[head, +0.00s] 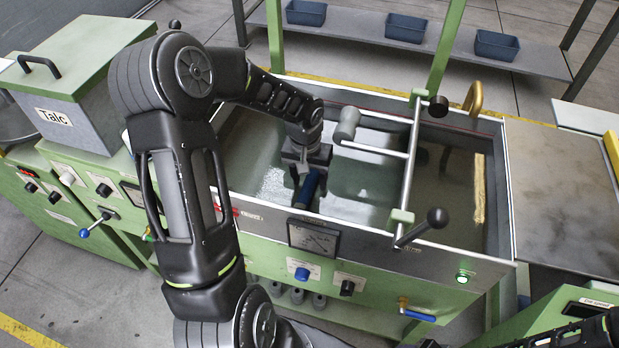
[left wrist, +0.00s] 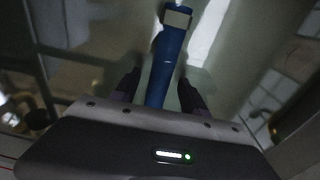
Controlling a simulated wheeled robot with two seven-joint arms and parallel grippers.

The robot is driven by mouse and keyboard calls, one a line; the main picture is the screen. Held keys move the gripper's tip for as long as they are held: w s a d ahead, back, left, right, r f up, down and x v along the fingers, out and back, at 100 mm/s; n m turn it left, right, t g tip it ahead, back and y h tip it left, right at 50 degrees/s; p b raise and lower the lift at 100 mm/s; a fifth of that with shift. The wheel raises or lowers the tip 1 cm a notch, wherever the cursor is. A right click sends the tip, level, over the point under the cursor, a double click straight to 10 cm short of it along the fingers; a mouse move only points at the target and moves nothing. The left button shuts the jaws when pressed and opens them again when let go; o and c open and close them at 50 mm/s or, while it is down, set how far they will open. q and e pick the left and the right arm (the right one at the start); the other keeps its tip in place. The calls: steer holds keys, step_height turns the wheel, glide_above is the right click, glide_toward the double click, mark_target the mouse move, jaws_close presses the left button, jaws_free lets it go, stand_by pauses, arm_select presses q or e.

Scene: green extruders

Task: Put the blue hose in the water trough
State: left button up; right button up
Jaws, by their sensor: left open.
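The water trough (head: 380,232) is a long metal-walled tank in the middle of the head view, with shiny greenish water in it. The blue hose (head: 308,189) is a short blue piece inside the trough's left part, near the front wall. Whether the hose touches the water is unclear. My right gripper is out of view.
A white roller on a metal frame (head: 347,124) and a lever with a black knob (head: 437,217) stand over the trough, right of my left gripper. A Talc box (head: 75,100) is at the left. A flat metal top (head: 565,190) lies at the right.

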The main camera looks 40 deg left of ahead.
mark_target(307, 182)
arm_select(q)
step_height(307, 182, up, 12)
steer(key=s, duration=0.1)
steer(key=shift+b, duration=0.35)
stand_by(0.7)
